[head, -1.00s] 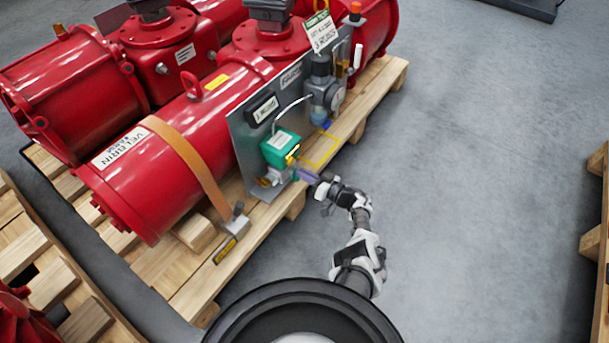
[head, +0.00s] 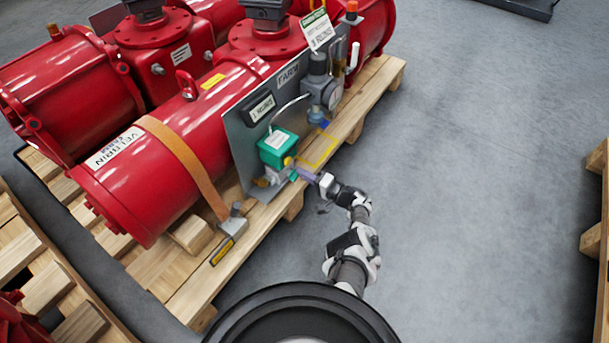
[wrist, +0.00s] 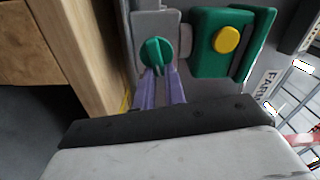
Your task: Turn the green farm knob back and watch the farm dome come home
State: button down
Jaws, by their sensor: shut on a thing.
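The green farm knob (wrist: 153,52) sits on a grey body at the upper middle of the wrist view, its raised grip bar pointing toward my gripper. A bit of it also shows in the head view (head: 293,176). My gripper (wrist: 160,76) has its two purple fingers shut on the knob's grip; in the head view it reaches in from the right (head: 298,173). Beside the knob is a green box (wrist: 207,42) with a round yellow dome (wrist: 228,40) on its face. In the head view the box (head: 277,147) is mounted on a grey panel.
The grey panel (head: 243,150) stands along a red actuator cylinder (head: 145,172) on a wooden pallet (head: 262,222). A grey regulator (head: 321,90) and thin tubing are further along the panel. An orange strap (head: 188,160) crosses the cylinder. Open grey floor (head: 470,180) lies to the right.

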jog(key=shift+f+m, duration=0.25)
jog(key=shift+m, duration=0.85)
jog(key=shift+s, duration=0.1)
